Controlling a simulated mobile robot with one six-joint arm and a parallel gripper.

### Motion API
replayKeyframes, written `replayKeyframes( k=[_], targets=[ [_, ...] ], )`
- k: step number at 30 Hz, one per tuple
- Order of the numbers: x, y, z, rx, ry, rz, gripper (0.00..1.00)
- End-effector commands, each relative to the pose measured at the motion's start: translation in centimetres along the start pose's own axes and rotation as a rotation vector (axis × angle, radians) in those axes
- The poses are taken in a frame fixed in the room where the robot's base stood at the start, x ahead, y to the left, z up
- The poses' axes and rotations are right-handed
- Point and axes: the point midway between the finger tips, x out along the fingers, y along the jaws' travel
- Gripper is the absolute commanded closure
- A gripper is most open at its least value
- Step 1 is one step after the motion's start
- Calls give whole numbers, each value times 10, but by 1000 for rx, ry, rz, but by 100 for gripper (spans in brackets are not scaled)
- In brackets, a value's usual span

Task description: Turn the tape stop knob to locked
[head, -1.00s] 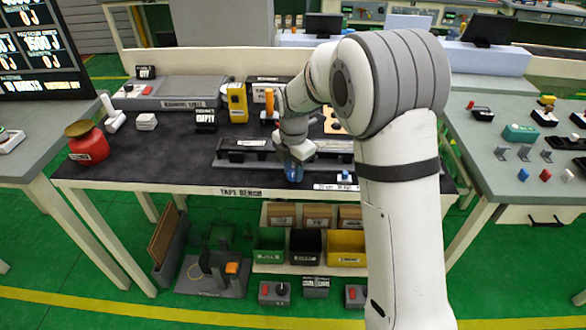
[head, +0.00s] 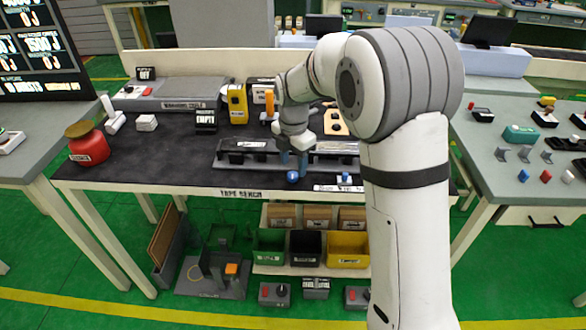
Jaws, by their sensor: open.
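The tape bench (head: 130,172) has a dark top and a front label. A round blue knob (head: 292,177) is at its front edge, in front of the long grey fixture (head: 232,158); I take it for the tape stop knob. Its turn position is too small to read. My gripper (head: 293,161) points down with its blue fingers just behind and above the knob, in front of the fixture. It is open and holds nothing that I can see. The knob looks apart from the fingers.
A smaller blue part (head: 345,177) sits on a labelled plate to the right of the knob. An orange-handled tool (head: 269,103) and a yellow device (head: 237,103) stand behind the fixture. A red container (head: 88,146) is at the left. The bench's left front is clear.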

Motion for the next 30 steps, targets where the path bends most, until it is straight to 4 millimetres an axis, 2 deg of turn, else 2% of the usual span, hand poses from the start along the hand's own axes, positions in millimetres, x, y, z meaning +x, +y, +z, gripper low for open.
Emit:
replayKeyframes(
  k=[3, 9, 24, 27, 30],
  targets=[
    [-22, 1, 0, 0, -2, 4, 50],
    [-43, 0, 0, 0, -1, 2, 50],
    [-46, 0, 0, 4, 0, 1, 50],
    [-52, -9, 1, 59, -3, 7, 50],
    [-64, -32, 2, 219, -9, 22, 50]
  ],
)
